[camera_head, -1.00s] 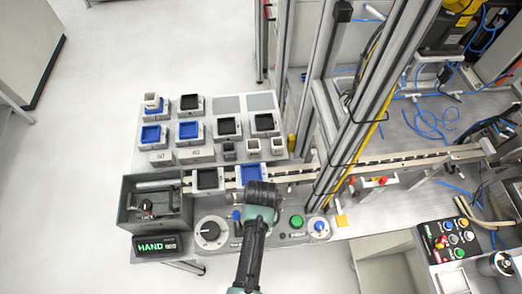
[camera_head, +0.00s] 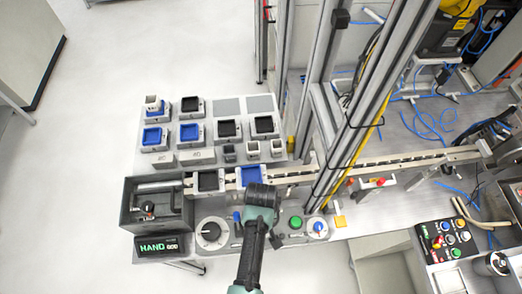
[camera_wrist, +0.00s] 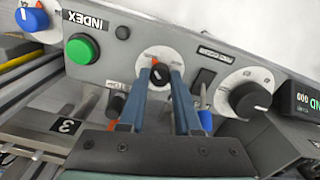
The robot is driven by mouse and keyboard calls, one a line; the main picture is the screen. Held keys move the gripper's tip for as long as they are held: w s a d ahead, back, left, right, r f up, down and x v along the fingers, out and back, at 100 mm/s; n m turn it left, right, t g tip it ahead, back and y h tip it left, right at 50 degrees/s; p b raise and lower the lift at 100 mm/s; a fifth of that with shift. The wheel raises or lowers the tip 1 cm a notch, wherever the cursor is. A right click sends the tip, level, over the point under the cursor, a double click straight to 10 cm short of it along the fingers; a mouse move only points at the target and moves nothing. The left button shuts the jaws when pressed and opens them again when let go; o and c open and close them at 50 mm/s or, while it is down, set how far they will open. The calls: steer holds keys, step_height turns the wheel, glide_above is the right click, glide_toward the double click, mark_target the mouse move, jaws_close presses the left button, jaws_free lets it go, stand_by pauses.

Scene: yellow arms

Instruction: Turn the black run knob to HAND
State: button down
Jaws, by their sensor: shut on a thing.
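The black run knob (camera_wrist: 158,74) sits on a round white dial with small orange marks, in the middle of the wrist view. My gripper (camera_wrist: 160,80) has its two blue-grey fingers on either side of this knob, shut on it. A small white pointer mark shows on the knob. In the head view my gripper (camera_head: 262,197) hangs over the control panel and hides this knob. A display (camera_head: 161,246) at the panel's left reads HAND in green. It shows partly at the wrist view's right edge (camera_wrist: 300,100).
A larger black knob (camera_wrist: 250,99) on a white dial and a blue knob (camera_wrist: 206,121) stand beside the held one. A green button (camera_wrist: 81,49) lies on the other side. A conveyor with black and blue trays (camera_head: 251,176) runs just behind the panel.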

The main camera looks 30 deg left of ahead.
stand_by(0.3)
steer(key=c, duration=0.6)
jaws_free()
step_height(320, 180, up, 13)
steer(key=b, duration=0.2)
stand_by(0.3)
